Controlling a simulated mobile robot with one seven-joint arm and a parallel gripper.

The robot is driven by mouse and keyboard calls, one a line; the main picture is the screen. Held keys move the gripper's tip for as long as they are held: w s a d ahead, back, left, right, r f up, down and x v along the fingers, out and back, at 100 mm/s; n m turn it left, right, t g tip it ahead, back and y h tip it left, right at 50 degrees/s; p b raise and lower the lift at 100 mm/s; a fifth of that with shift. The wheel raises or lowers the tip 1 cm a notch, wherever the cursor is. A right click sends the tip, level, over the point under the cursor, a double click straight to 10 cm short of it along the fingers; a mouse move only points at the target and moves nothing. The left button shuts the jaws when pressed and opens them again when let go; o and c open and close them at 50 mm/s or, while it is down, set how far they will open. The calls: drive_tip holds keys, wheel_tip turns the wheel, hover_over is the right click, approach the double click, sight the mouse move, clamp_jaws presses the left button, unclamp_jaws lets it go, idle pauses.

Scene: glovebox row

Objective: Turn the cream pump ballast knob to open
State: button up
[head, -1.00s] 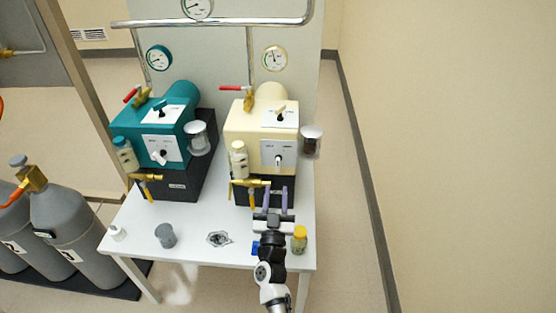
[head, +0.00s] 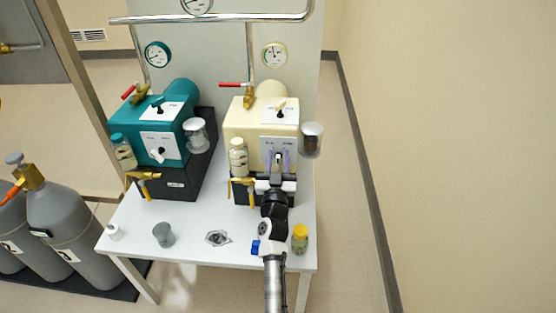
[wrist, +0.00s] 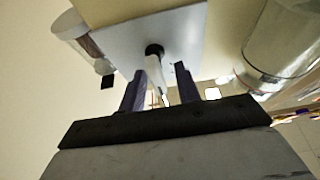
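The cream pump (head: 246,119) stands on the right side of the white table. Its front plate carries the ballast knob, a white lever on a black hub, which shows in the wrist view (wrist: 154,62). My gripper (head: 277,160) is at this front plate, its two purple fingers pointing at it. In the wrist view the fingers (wrist: 160,88) are apart, one on each side of the knob's lever, with gaps visible. The lever points down toward the gripper. The plate's lettering is too small to read.
A teal pump (head: 135,125) stands to the left. A dark jar (head: 312,140) hangs at the cream pump's right, and a glass bottle (head: 238,158) and brass valve (head: 242,185) are at its left. A yellow-capped bottle (head: 299,239) stands near the table's right edge.

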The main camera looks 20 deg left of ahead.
drive_tip(key=shift+c, duration=0.3)
clamp_jaws()
drive_tip(key=shift+r+m+p, duration=0.15)
drive_tip(key=shift+m+p, duration=0.15)
drive_tip(key=shift+p, duration=0.2)
drive_tip(key=m+h+p, duration=0.1)
drive_tip(key=m+p, duration=0.1)
drive_tip(key=p, duration=0.1)
drive_tip(key=shift+d+r+h, duration=0.1)
drive_tip(key=shift+r+h, duration=0.05)
drive_tip(key=shift+h, duration=0.15)
drive_tip(key=shift+w+d+f+m+h+p, duration=0.1)
drive_tip(key=shift+d+f+m+h+p, duration=0.1)
drive_tip(key=shift+m+h+p, duration=0.9)
drive_tip(key=shift+d+f+m+h+p, duration=0.15)
drive_tip(key=shift+m+h+p, duration=0.25)
drive_tip(key=shift+m+p, duration=1.25)
drive_tip(key=shift+a+m, duration=0.1)
drive_tip(key=shift+m, duration=0.35)
